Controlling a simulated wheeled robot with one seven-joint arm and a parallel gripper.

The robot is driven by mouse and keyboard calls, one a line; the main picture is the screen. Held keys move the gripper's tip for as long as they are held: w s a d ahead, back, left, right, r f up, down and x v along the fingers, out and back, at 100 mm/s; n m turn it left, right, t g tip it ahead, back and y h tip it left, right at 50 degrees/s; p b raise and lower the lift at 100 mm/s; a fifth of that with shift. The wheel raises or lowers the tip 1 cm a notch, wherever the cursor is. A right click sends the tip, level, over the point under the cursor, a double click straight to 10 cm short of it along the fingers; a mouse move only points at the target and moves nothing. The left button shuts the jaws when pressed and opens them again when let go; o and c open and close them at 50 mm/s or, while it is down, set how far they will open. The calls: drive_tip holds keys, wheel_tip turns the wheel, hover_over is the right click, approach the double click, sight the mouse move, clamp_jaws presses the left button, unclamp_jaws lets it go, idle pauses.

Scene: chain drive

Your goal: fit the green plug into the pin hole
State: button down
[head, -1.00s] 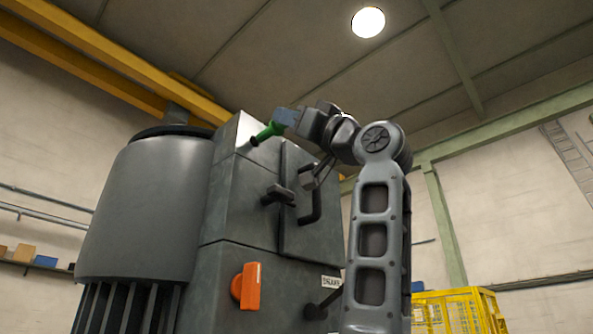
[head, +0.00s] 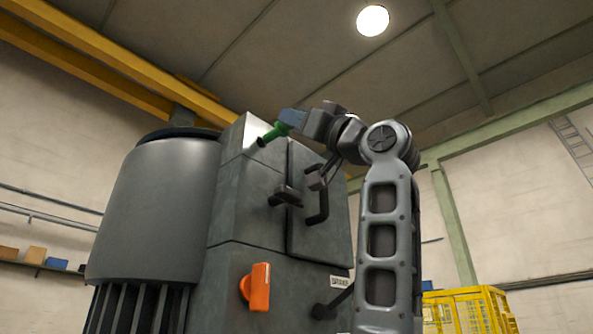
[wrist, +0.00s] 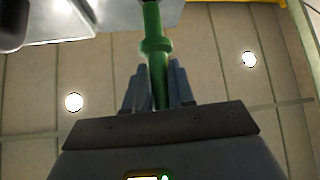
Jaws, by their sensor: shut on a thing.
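The green plug (head: 276,132) is held in my gripper (head: 288,117) and slants down to the left. Its dark lower end meets or lies just in front of the upper face of the grey cabinet (head: 229,178). In the wrist view the green plug (wrist: 155,48) stands between the blue-grey fingers of my gripper (wrist: 156,85), which are shut on it. A collar shows partway along it, and its far end runs out at the top edge. I cannot make out the pin hole, nor tell whether the plug's tip is in it.
Dark handles (head: 318,198) stick out from the cabinet door below my gripper. An orange lever (head: 257,287) is lower on the front. A large grey drum (head: 155,215) stands to the left. A yellow cage (head: 470,310) is at the lower right.

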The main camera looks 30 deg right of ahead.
sight(288, 130)
drive_tip(key=shift+w+a, duration=0.3)
drive_tip(key=shift+w, duration=0.55)
drive_tip(key=shift+w+a, duration=0.3)
drive_tip(key=shift+w, duration=0.6)
drive_tip(key=shift+w+a, duration=0.3)
drive_tip(key=shift+w, duration=0.55)
idle(0.6)
drive_tip(key=shift+s+d+b, duration=0.25)
drive_tip(key=shift+s, duration=0.55)
drive_tip(key=shift+s+d+b, duration=0.25)
drive_tip(key=shift+s+d, duration=0.05)
drive_tip(key=shift+s, duration=0.45)
drive_tip(key=shift+s+d+b, duration=0.25)
drive_tip(key=shift+s, duration=0.55)
drive_tip(key=shift+w+a+p, duration=0.25)
drive_tip(key=shift+w+p, duration=0.15)
drive_tip(key=shift+w, duration=0.4)
drive_tip(key=shift+w+a+p, duration=0.25)
drive_tip(key=shift+w+p, duration=0.1)
drive_tip(key=shift+w, duration=0.4)
idle(0.9)
